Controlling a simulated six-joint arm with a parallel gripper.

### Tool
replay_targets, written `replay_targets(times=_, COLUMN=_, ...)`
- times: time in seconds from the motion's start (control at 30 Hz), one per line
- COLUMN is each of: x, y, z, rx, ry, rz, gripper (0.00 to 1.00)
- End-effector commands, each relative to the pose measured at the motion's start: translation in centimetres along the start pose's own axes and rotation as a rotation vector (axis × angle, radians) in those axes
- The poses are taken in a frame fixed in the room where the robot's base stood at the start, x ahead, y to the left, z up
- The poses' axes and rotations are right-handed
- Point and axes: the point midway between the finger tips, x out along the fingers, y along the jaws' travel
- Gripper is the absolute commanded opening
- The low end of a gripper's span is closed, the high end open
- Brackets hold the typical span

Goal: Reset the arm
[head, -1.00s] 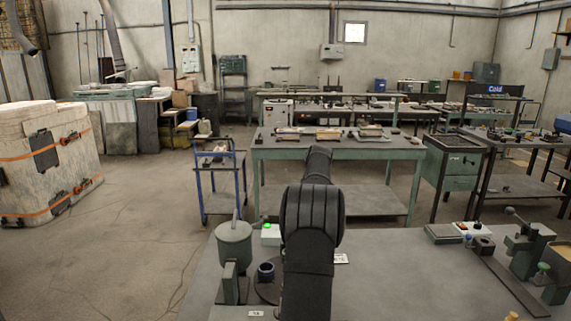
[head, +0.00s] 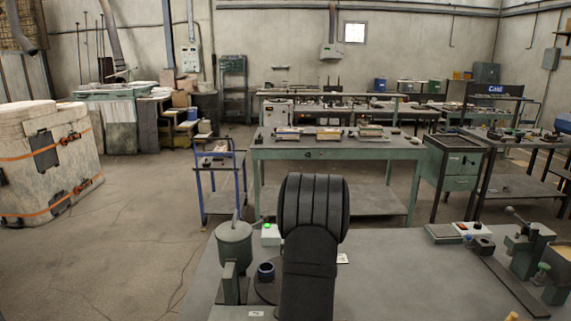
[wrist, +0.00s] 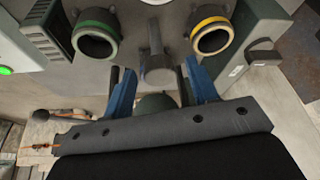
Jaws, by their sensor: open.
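My gripper (wrist: 160,85) shows in the wrist view with its two blue fingers spread apart. A grey metal part (wrist: 157,65) with a narrow stem appears between and beyond the fingertips; I cannot tell whether it is a ladle or whether it touches them. A dark green rounded thing (wrist: 157,103) shows behind the fingers, partly hidden by the gripper body. In the head view my arm stands at the front middle of the bench (head: 430,275), and my gripper is hidden behind it.
A green press (head: 527,250) stands at the right. Green-rimmed (wrist: 95,40) and yellow-rimmed (wrist: 211,36) round openings lie beyond my fingers. The bench's middle right is mostly clear.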

Motion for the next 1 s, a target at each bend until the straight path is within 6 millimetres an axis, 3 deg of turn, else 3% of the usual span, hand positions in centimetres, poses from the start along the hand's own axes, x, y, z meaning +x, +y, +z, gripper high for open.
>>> replay_targets(times=0.43, x=-0.04, y=-0.27, z=-0.03, rx=0.347, ry=0.0, rz=0.145, gripper=0.54)
replay_targets(times=1.0, x=-0.01, y=-0.25, z=-0.03, rx=0.401, ry=0.0, rz=0.166, gripper=0.54)
